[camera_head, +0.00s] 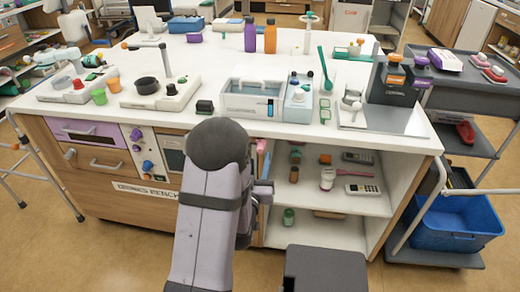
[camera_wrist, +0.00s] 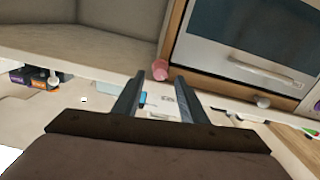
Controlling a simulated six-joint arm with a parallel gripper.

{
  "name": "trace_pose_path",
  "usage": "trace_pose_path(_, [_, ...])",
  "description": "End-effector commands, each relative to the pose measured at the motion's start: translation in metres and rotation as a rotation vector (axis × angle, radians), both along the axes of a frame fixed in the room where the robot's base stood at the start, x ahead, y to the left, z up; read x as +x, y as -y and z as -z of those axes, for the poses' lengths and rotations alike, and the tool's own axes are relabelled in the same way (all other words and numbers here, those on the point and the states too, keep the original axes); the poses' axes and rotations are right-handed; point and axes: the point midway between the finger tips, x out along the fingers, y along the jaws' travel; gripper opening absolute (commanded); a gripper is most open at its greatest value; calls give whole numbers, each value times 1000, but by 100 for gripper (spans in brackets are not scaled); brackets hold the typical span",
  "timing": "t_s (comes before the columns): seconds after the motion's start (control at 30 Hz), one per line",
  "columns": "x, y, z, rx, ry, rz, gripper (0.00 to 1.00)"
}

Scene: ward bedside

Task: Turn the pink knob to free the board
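The pink knob (camera_wrist: 160,69) shows in the wrist view as a small rounded pink piece at the lower corner of a wood-edged panel. My gripper (camera_wrist: 160,78) has its two fingers apart with a gap between them. In the picture the knob lies at the fingertips, near the left one; I cannot tell whether they touch. In the head view a small pink piece (camera_head: 261,146) shows at the cabinet front, just right of my arm, which hides much of that area and the gripper's fingertips. I cannot tell which part is the board.
The white bench top (camera_head: 225,62) carries a water basin (camera_head: 253,88), bottles and devices. Open shelves (camera_head: 332,200) with small items are right of my arm; a purple drawer (camera_head: 88,133) is at left. A grey cart (camera_head: 462,86) and blue bin (camera_head: 455,222) stand at right.

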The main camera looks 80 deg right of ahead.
Motion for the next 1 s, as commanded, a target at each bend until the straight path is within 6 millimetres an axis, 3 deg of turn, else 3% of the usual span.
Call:
trace_pose_path(0.4, [0, 46, 0, 0, -1, 0, 38])
trace_pose_path(0.8, [0, 52, 0, 1, -1, 0, 38])
trace_pose_path(0.97, [0, 52, 0, 0, -1, 0, 0])
trace_pose_path(1.0, [0, 52, 0, 0, -1, 0, 0])
